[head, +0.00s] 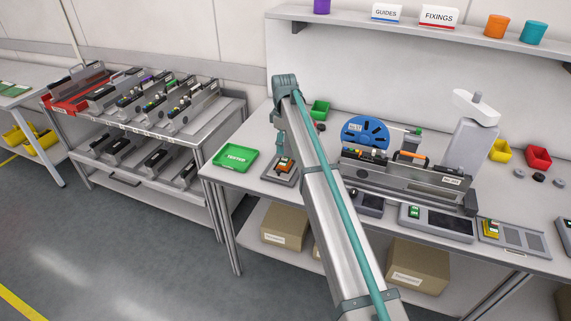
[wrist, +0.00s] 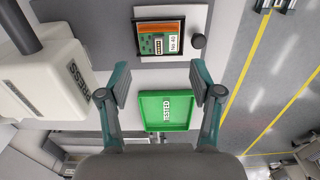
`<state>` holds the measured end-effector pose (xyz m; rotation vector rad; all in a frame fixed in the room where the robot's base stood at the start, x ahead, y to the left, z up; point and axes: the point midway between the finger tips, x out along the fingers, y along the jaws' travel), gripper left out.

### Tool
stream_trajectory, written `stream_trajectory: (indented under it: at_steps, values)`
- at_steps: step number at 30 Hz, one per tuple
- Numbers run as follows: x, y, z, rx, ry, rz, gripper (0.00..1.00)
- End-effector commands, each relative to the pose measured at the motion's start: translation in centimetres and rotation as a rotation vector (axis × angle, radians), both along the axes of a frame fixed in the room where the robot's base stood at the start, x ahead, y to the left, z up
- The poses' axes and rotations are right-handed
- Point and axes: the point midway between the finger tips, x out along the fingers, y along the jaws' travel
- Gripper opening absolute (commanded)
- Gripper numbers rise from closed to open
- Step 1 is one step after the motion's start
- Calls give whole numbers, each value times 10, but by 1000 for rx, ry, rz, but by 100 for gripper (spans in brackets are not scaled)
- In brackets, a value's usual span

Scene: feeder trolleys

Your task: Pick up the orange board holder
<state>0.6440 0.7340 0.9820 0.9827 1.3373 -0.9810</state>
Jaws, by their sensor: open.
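The orange board holder (wrist: 161,40), with a green board and a white label on it, sits in a dark, shallow nest on a light plate at the top of the wrist view. In the head view the orange board holder (head: 285,165) is on the bench, left of my arm. My gripper (wrist: 161,82) is open and empty, its two teal-and-grey fingers spread apart. In the wrist picture the fingertips are lower than the holder, and nothing is between them but bench.
A green TESTED tray (wrist: 167,110) lies beside the nest, also in the head view (head: 236,159). A white press (wrist: 62,75) stands left in the wrist view. A small dark knob (wrist: 198,41) is by the nest. A blue reel (head: 366,132) stands behind the feeder.

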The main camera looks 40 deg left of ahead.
Motion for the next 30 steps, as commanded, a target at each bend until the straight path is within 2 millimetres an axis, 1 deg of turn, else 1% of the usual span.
stream_trajectory:
  at_steps: [1,4,11,13,18,21,24,29,30]
  values:
    - [0,-1,-7,-2,3,0,65]
    - [0,-1,-19,-1,1,0,65]
    - [0,-1,-32,-2,2,-1,65]
    - [1,-1,-39,-2,2,-1,65]
    - [1,0,-63,-2,2,-1,65]
    - [1,0,-73,-2,2,-1,65]
    - [2,0,-77,0,1,-1,65]
    - [2,0,-77,0,1,-1,65]
    - [2,0,-77,0,1,-1,58]
